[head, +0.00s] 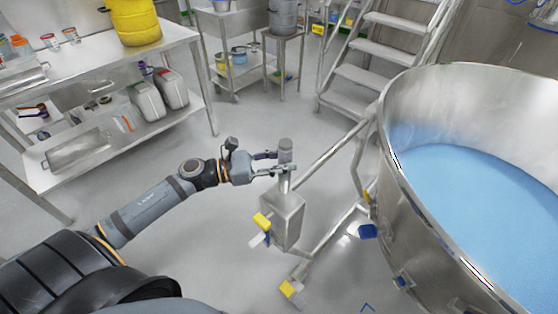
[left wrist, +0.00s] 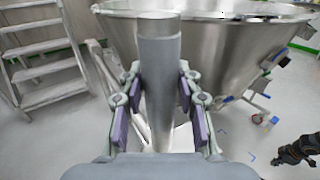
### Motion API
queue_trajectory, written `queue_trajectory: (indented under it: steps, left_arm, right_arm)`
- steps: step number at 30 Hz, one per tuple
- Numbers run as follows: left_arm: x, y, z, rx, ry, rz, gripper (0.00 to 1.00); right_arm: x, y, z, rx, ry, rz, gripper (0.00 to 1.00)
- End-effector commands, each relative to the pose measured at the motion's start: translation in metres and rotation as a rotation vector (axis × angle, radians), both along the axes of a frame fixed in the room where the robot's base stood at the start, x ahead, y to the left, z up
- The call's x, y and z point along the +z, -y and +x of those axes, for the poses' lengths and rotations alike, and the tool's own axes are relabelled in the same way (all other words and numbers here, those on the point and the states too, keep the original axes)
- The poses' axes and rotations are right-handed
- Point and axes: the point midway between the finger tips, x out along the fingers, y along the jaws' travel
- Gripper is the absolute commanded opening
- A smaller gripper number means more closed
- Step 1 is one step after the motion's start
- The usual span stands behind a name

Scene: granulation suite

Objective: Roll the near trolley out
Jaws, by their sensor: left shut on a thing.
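The near trolley is a wheeled steel frame (head: 324,236) under a large round steel bowl (head: 386,130) holding blue material. A steel box (head: 287,216) with yellow and white levers stands on the frame, and a grey-topped post (head: 285,152) rises from it. My left gripper (head: 277,162) is shut on this post just below its grey top. In the left wrist view the post (left wrist: 160,75) stands between the two fingers, with the bowl (left wrist: 230,45) behind. The far side of the frame is hidden by the bowl. A small dark part of my right arm (left wrist: 298,150) shows at the right edge.
A steel table (head: 92,72) with a yellow drum (head: 134,22) and white canisters (head: 158,95) on its lower shelf stands at the left. Metal steps (head: 368,78) stand behind the trolley. Floor (head: 240,125) between table and trolley is clear.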

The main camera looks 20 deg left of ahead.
Motion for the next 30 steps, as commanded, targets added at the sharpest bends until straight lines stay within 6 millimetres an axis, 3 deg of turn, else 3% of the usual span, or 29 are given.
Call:
queue_trajectory:
  steps: [16,17,21,30]
  left_arm:
    - [0.0006,0.0031,-0.0035,-0.014,0.001,0.001,0.00]
    - [0.0004,0.0030,-0.0035,-0.014,0.000,0.001,0.36]
    - [0.0002,0.0024,-0.0028,-0.011,0.000,0.001,0.55]
    - [0.0007,0.0015,-0.0015,-0.007,0.002,0.001,0.57]
  right_arm:
    - [0.0007,0.0002,0.0084,0.001,0.012,-0.001,0.00]
    - [0.0006,0.0003,0.0084,0.001,0.012,-0.001,0.00]
    - [0.0006,0.0003,0.0082,0.001,0.012,-0.001,0.00]
    - [0.0005,0.0007,0.0045,0.000,0.007,-0.001,0.00]
